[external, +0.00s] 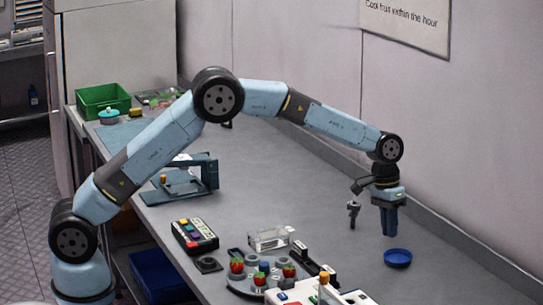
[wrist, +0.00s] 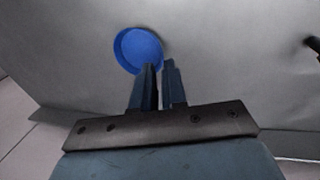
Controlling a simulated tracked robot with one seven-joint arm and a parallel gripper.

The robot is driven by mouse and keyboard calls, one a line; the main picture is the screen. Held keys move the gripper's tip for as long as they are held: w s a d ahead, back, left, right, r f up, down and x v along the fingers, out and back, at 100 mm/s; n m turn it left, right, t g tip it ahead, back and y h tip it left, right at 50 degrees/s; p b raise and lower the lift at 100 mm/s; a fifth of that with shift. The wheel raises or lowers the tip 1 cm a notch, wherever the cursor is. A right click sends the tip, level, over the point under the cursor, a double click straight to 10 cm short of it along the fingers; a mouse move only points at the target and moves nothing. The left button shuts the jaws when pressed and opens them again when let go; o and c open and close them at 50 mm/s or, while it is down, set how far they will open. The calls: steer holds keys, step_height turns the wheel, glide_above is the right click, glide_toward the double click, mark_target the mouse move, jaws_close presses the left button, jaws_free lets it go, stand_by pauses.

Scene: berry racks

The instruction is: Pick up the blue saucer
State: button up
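The blue saucer (external: 398,259) is a small round dish lying on the grey bench, right of the middle in the external view. My gripper (external: 389,233) points down above the bench, just behind and slightly left of the saucer, apart from it. In the wrist view the saucer (wrist: 138,49) shows beyond the fingertips, partly covered by the left finger. My gripper's two fingers (wrist: 159,66) are a narrow gap apart, with nothing between them.
A round grey holder (external: 240,284) with red berries, a clear box (external: 270,238) and a keypad device (external: 194,236) stand left of the saucer. A green crate (external: 103,101) is at the far end. The wall runs along the right. Bench around the saucer is clear.

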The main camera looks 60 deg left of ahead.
mark_target(389, 255)
steer(key=shift+x, duration=2.55)
steer(key=shift+c, duration=0.3)
steer(key=shift+f, duration=0.1)
steer(key=shift+c, duration=0.7)
jaws_close()
